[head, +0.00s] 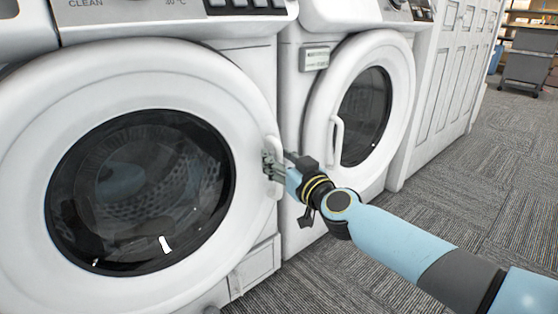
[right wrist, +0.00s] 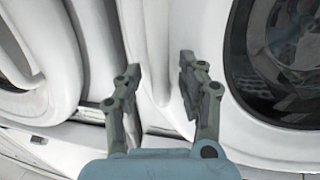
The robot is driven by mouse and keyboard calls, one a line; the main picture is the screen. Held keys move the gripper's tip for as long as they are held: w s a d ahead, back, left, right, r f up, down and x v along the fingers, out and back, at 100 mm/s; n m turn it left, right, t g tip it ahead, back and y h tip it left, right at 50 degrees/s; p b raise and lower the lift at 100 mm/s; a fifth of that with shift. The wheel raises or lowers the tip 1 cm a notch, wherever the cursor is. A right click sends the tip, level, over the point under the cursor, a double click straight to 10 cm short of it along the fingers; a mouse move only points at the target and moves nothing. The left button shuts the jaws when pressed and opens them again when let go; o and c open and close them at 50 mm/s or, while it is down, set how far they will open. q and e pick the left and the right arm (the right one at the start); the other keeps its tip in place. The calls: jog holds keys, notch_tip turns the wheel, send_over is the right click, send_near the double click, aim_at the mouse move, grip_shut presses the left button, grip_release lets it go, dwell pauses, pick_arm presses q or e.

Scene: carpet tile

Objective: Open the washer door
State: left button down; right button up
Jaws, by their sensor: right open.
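The near washer (head: 262,58) fills the left of the head view. Its round white door (head: 110,68) has a dark glass window (head: 140,190) and looks shut against the front. A white upright handle (head: 274,187) stands on the door's right rim. My right gripper (head: 268,166) is at this handle, with its arm coming from the lower right. In the right wrist view the gripper (right wrist: 160,75) is open, its two fingers on either side of a white ridge that looks like the handle. Whether they touch it is unclear. The door glass (right wrist: 285,55) is on the right there. My left gripper is out of view.
A second washer (head: 291,110) with a round door (head: 398,70) and its own handle (head: 337,138) stands close to the right. White panelled cabinets (head: 440,100) follow it. Grey carpet (head: 480,180) lies open to the right, with a dark cart (head: 530,65) far back.

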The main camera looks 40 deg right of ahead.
jog(key=shift+w, duration=0.1)
grip_shut()
dwell(0.8)
